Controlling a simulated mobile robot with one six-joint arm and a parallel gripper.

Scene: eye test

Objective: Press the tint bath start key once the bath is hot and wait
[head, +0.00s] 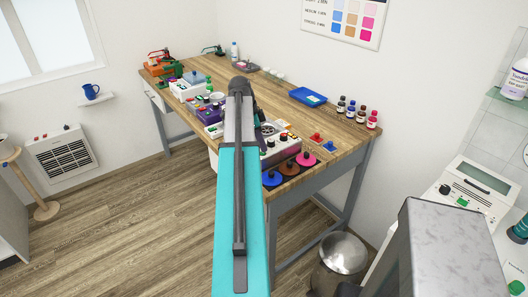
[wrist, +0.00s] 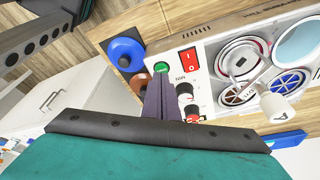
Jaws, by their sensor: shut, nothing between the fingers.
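The tint bath (wrist: 225,30) is a pale box with round wells in its top, several of them covered or filled; in the head view the bath (head: 287,150) is partly behind my arm. On its panel in the wrist view are a green round key (wrist: 163,68), a red rocker switch (wrist: 189,61) and knobs (wrist: 186,90). My gripper (wrist: 160,82) is shut and empty, its fingertips right by the green key. I cannot tell whether they touch it. Whether the bath is hot is not readable. In the head view my arm hides the fingertips.
Blue (head: 271,179), brown (head: 289,168) and pink (head: 306,159) round pieces lie at the wooden bench's (head: 335,140) near edge. A white lidded piece tagged A (wrist: 278,107) stands by the wells. A blue tray (head: 307,97) and small bottles (head: 351,110) stand farther back.

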